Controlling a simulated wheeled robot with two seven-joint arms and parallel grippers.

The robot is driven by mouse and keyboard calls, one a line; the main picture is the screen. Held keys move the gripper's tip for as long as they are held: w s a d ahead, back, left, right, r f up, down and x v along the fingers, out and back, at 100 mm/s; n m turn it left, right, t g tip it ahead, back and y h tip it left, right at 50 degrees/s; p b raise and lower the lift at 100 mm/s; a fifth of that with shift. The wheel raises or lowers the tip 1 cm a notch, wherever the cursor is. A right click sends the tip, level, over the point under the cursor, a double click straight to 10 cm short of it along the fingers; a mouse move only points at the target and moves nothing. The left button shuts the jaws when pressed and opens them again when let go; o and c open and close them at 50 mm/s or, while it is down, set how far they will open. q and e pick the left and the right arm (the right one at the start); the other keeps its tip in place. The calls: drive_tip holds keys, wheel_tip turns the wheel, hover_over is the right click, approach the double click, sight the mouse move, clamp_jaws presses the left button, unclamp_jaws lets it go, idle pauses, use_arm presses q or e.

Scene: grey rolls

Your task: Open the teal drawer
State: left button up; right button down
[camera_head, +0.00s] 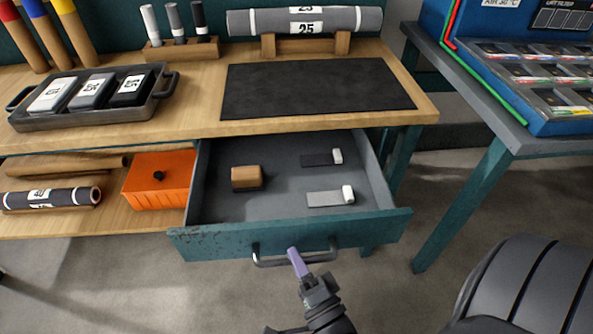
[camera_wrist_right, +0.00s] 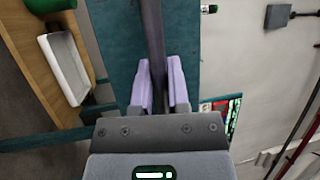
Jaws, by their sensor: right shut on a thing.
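The teal drawer (camera_head: 290,238) is pulled well out from under the wooden table in the head view. Its grey inside shows, with a brown block (camera_head: 246,178) and two small flat tools with white ends (camera_head: 330,197) lying in it. The dark bar handle (camera_head: 294,259) runs along the drawer front. My right gripper (camera_head: 297,262) is at the handle, its purple fingers shut on it. In the right wrist view the purple fingers (camera_wrist_right: 160,88) sit on both sides of the handle bar (camera_wrist_right: 153,40). My left gripper is in neither view.
The tabletop holds a dark mat (camera_head: 315,88), a tray (camera_head: 90,95) and a grey roll (camera_head: 305,20). A second table (camera_head: 480,100) stands right; floor between is clear.

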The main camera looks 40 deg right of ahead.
drive_tip(key=c, duration=0.6)
unclamp_jaws()
drive_tip(key=v, duration=1)
drive_tip(key=shift+p, duration=0.4)
